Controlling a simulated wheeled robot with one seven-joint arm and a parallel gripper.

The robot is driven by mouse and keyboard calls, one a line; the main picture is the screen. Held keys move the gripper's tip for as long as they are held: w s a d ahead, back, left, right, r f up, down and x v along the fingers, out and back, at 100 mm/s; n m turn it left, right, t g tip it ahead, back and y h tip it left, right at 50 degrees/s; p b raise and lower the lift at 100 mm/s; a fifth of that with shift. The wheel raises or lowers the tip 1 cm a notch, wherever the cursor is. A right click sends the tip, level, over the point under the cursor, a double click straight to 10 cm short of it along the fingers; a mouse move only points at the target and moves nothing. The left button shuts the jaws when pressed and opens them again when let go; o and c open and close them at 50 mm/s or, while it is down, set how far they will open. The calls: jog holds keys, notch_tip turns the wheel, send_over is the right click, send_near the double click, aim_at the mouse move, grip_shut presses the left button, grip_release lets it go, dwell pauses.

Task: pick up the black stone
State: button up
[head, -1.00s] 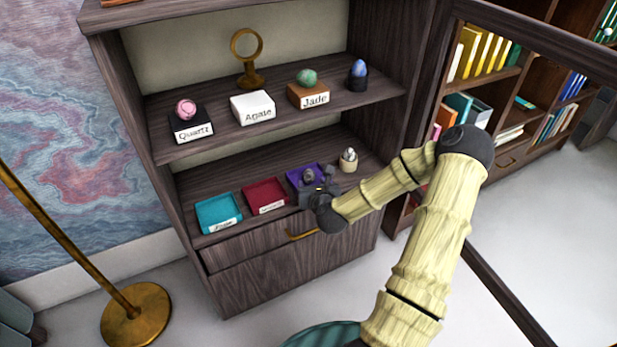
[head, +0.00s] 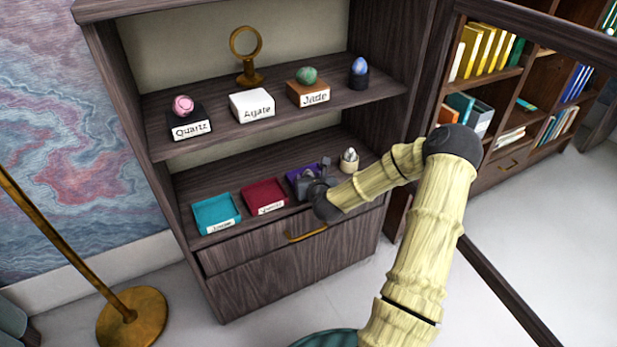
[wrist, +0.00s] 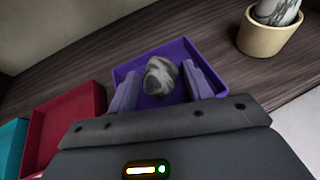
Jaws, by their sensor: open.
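A dark grey stone with pale streaks (wrist: 160,77), the only one that could be the black stone, sits in a purple tray (wrist: 181,47) on the lower shelf. My gripper (wrist: 158,71) is open, with one finger on each side of the stone. I cannot tell whether the fingers touch it. In the head view my gripper (head: 313,186) is at the purple tray (head: 291,178) and hides much of it; the stone is hard to make out there.
A red tray (head: 266,190) and a teal tray (head: 209,211) stand to the left. A cream cup (wrist: 270,37) with a pale stone stands close on the right. The upper shelf (head: 215,138) is above, holding labelled stands. A brass floor lamp (head: 135,315) is at left.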

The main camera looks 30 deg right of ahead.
aim_at(310, 175)
jog(key=c, duration=0.8)
jog(key=shift+r, duration=0.1)
notch_tip(310, 175, up, 10)
jog(key=p, duration=0.4)
jog(key=shift+p, duration=0.35)
